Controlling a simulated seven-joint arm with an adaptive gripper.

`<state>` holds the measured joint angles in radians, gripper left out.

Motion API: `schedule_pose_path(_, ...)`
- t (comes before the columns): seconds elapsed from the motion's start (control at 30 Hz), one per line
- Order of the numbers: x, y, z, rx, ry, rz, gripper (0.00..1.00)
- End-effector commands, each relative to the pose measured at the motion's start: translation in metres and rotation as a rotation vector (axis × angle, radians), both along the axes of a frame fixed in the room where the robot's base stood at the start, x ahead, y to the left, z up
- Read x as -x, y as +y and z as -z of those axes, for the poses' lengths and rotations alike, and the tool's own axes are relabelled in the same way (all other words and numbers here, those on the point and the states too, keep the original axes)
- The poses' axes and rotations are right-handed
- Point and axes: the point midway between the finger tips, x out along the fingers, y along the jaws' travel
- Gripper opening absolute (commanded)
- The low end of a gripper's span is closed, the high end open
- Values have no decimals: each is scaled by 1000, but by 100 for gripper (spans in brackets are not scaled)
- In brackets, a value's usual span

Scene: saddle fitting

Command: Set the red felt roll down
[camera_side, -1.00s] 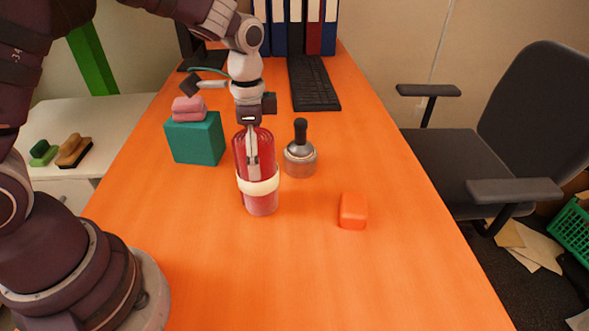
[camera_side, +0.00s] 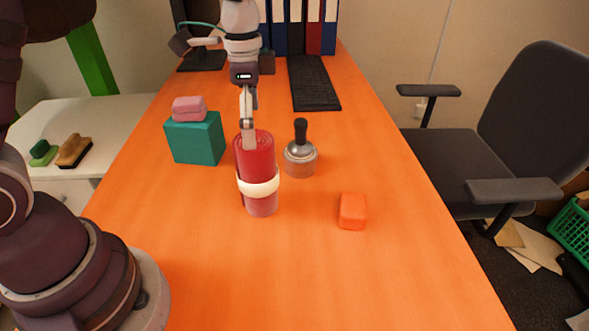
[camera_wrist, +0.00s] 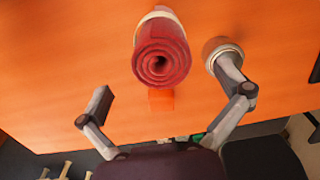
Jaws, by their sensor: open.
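The red felt roll (camera_side: 258,155) stands upright on the orange table, with a cream band (camera_side: 259,187) around its lower half and a paler pink part below the band. In the wrist view the spiral end of the roll (camera_wrist: 161,64) faces me, between my spread fingers. My gripper (camera_side: 248,140) is open at the roll's top end, with a fingertip overlapping its upper edge in the side view. In the wrist view my gripper's fingers (camera_wrist: 163,78) stand clear on both sides, holding nothing. The far finger is hidden in the side view.
A metal tool with a black knob (camera_side: 300,152) stands close right of the roll. An orange block (camera_side: 353,211) lies front right. A teal box (camera_side: 195,139) carrying a pink block (camera_side: 189,108) stands left. A keyboard (camera_side: 313,83) lies behind. The table's front is clear.

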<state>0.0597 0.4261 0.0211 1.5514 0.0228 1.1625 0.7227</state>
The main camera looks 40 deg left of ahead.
Motion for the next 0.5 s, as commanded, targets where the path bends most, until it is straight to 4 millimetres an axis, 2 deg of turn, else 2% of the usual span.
schedule_pose_path(0.03, -1, 0, -14, 1, -8, 0, 100)
schedule_pose_path(0.13, -1, 0, -38, 0, -7, -1, 100)
schedule_pose_path(0.37, 3, 0, -65, 1, -13, -17, 100)
schedule_pose_path(0.5, 28, 3, -80, 21, -112, -174, 100)
